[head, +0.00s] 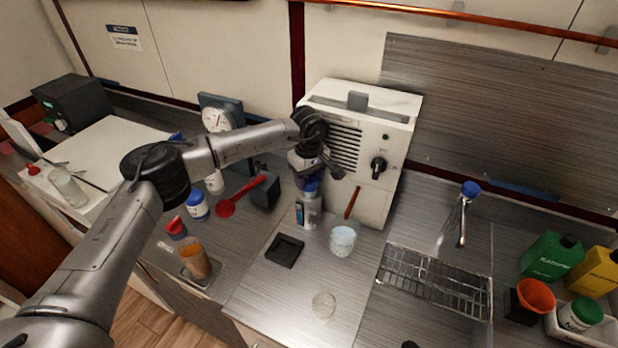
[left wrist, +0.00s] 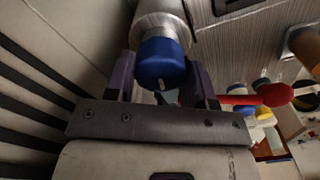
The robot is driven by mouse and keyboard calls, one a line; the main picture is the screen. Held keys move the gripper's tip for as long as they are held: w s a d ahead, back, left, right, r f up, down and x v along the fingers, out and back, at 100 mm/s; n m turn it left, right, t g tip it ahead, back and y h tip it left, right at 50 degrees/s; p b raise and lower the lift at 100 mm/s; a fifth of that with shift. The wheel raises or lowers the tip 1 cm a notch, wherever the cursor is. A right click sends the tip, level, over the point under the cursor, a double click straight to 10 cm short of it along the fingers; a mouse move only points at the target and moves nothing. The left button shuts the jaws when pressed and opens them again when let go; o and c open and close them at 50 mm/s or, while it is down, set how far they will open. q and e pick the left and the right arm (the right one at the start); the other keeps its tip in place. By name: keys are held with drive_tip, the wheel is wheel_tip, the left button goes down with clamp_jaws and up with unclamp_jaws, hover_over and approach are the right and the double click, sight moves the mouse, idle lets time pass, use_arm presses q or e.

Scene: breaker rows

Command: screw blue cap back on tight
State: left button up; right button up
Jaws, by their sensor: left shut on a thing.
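A clear bottle (head: 308,212) with a dark blue label stands upright on the steel counter, in front of the white panelled box. Its blue cap (head: 311,184) is at the bottle's mouth; I cannot tell how tight it sits. My left gripper (head: 312,172) reaches in from the left, above the bottle, and is shut on the blue cap. In the left wrist view the cap (left wrist: 162,62) is between the two purple fingers, with the bottle (left wrist: 160,14) beyond it. My right gripper is not in view.
The white box (head: 345,150) with a black knob stands close behind the bottle. A pale blue cup (head: 343,241) and a black square tray (head: 285,250) are in front. The front counter is mostly clear.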

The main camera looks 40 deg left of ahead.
use_arm(q)
drive_tip(key=m, duration=0.6)
drive_tip(key=shift+m, duration=0.4)
drive_tip(key=m, duration=0.6)
drive_tip(key=shift+m+b, duration=0.3)
drive_tip(key=shift+b, duration=0.1)
drive_tip(key=o, duration=0.8)
